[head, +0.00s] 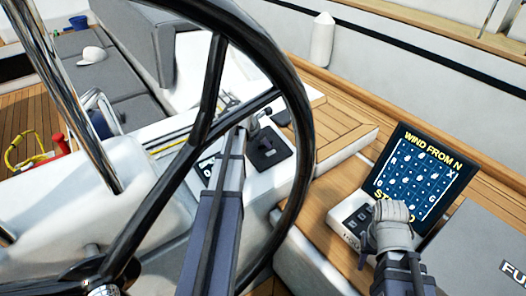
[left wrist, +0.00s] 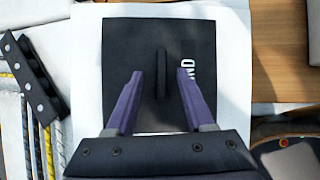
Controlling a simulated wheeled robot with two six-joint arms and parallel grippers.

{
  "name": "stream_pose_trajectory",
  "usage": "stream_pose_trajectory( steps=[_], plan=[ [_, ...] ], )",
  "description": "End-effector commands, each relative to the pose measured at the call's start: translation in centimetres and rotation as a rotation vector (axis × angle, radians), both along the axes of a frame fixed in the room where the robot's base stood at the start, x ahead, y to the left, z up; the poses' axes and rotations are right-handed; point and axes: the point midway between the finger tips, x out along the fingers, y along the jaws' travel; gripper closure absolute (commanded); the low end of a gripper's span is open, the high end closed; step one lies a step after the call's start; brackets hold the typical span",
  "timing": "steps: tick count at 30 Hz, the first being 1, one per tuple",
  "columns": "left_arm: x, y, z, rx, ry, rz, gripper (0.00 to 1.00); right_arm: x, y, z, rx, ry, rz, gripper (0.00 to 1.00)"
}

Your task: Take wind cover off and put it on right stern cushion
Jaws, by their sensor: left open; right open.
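The wind cover is a flat black square with a raised bar handle and partly hidden white lettering. It lies on a white console in the left wrist view (left wrist: 125,45), and shows small beyond the wheel in the head view (head: 268,152). My left gripper (left wrist: 160,74) is open, with one finger on each side of the handle; I cannot tell whether they touch it. Grey cushions (head: 138,112) line the bench at upper left; which is the right stern one is unclear.
The black steering wheel (head: 299,110) and a steel rail (head: 62,85) stand in front. A screen reading "WIND FROM N" (head: 420,172) is by my right gripper. A white cap (head: 92,55) and blue bucket (head: 78,22) sit on the bench. A grey panel (head: 480,235) is at right.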

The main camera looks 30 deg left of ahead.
Motion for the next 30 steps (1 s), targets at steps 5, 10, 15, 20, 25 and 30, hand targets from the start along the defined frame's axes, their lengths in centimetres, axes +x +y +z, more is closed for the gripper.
stream_pose_trajectory(
  steps=[5, 10, 15, 20, 25, 30],
  plan=[
    [0.47, -0.22, -0.76, 0.0, 0.0, 0.001, 0.46, 0.01, -0.01, -0.76, 0.0, 0.0, 0.0, 0.55],
    [0.43, -0.22, -0.66, 0.0, 0.0, 0.001, 0.51, 0.01, -0.01, -0.67, 0.0, 0.0, 0.0, 0.55],
    [0.43, -0.2, -0.67, 0.0, 0.0, 0.001, 0.7, 0.01, -0.01, -0.67, 0.0, 0.0, 0.0, 0.55],
    [0.42, -0.21, -0.67, 0.0, 0.0, 0.001, 0.88, 0.01, -0.01, -0.67, 0.0, 0.0, 0.0, 0.55],
    [0.43, -0.21, -0.67, 0.0, 0.0, 0.001, 1.0, 0.01, -0.01, -0.67, 0.0, 0.0, 0.0, 0.55],
    [0.42, -0.2, -0.68, 0.0, 0.0, 0.001, 1.0, 0.01, -0.01, -0.67, 0.0, 0.0, 0.0, 0.55]
  ],
)
